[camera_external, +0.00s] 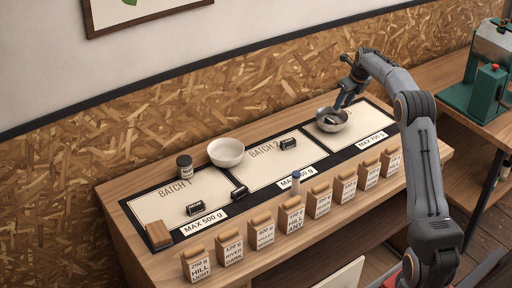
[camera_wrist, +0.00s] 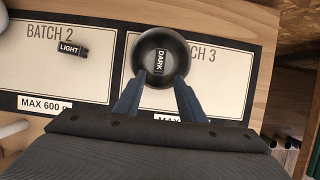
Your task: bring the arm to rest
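My gripper (camera_external: 342,103) is over the right end of the table, at the metal bowl (camera_external: 341,127). In the wrist view its two fingers (camera_wrist: 158,84) are spread apart, with their tips at the bowl's near edge. The bowl (camera_wrist: 179,48) stands on the Batch 3 field and holds a dark block labelled DARK (camera_wrist: 159,62). Nothing shows clamped between the fingers; whether they touch the bowl cannot be told. My arm is stretched out from its base at the lower right.
A white bowl (camera_external: 226,153), a dark jar (camera_external: 184,167) and small black blocks (camera_external: 288,144) stand about Batch 1 and 2. A green machine (camera_external: 486,92) stands at right.

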